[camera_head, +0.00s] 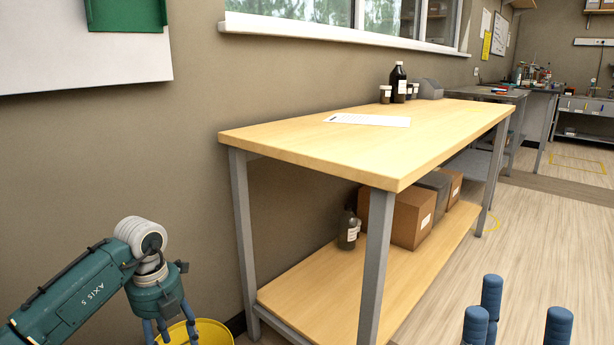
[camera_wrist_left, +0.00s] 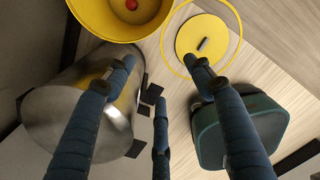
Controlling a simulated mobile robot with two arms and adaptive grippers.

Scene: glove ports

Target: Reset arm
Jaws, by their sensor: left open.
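My left arm comes in at the lower left of the head view, and its gripper (camera_head: 170,328) hangs down by a yellow bucket (camera_head: 213,330), partly cut off by the frame. In the left wrist view the blue fingers of my left gripper (camera_wrist_left: 160,85) are spread apart with nothing between them. The yellow bucket (camera_wrist_left: 95,18) is at the top there, with a small red round object (camera_wrist_left: 131,4) inside. My right gripper (camera_head: 515,305) shows at the lower right of the head view as blue fingers pointing up, spread and empty.
A wooden workbench (camera_head: 340,155) stands along the wall, with a paper sheet (camera_head: 368,120) and bottles (camera_head: 398,82) on top and boxes (camera_head: 412,215) below. A yellow disc (camera_wrist_left: 200,40) lies on the floor, and a metal drum (camera_wrist_left: 65,115) stands at left in the wrist view.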

